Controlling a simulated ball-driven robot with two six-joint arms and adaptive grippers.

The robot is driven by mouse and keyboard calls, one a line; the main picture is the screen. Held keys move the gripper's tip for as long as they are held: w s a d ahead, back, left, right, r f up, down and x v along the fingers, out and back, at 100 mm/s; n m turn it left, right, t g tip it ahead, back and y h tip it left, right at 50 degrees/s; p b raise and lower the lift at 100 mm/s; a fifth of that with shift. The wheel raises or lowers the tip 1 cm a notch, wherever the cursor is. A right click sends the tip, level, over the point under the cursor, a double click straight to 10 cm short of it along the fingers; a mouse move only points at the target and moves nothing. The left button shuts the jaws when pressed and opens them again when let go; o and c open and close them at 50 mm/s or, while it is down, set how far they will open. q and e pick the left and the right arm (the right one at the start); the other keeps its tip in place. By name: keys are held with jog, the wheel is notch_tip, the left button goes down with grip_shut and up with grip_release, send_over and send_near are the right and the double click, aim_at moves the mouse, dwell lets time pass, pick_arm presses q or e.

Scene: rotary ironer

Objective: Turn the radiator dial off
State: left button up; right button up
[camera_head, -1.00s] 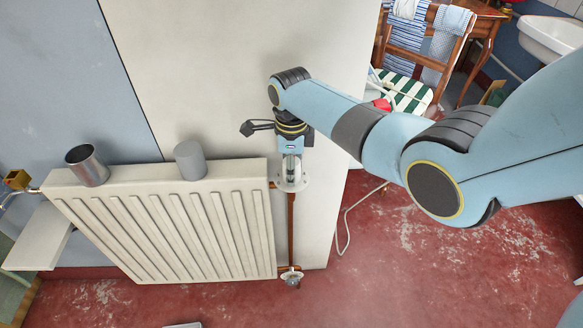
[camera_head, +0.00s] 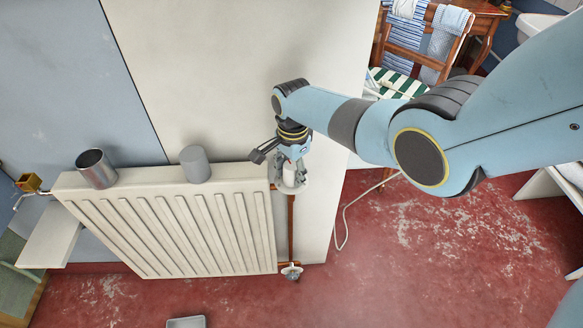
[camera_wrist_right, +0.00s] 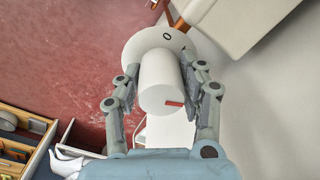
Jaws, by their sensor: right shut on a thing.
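The radiator dial is a white cylinder (camera_wrist_right: 160,85) with a red mark on its end face and a round white plate (camera_wrist_right: 160,40) behind it, with a small dark "0" on the plate. My right gripper (camera_wrist_right: 155,95) has a finger on each side of the dial and is shut on it. In the head view my right gripper (camera_head: 291,168) points down at the dial by the radiator's right top corner and mostly hides it. The white radiator (camera_head: 170,225) stands against the wall. My left gripper is not in view.
A metal cup (camera_head: 98,170) and a grey cylinder (camera_head: 195,164) stand on the radiator's top. A copper pipe (camera_head: 291,225) runs down to a lower valve (camera_head: 291,271). A cable (camera_head: 343,220) lies on the red floor. A chair (camera_head: 408,60) stands behind my arm.

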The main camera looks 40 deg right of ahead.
jog(key=n+p, duration=0.1)
jog(key=n, duration=0.3)
jog(key=shift+n, duration=0.3)
jog(key=n, duration=0.4)
jog(key=shift+n, duration=0.3)
jog(key=n, duration=0.4)
jog(key=shift+n, duration=2.4)
jog(key=o, duration=1.2)
jog(key=shift+r, duration=0.15)
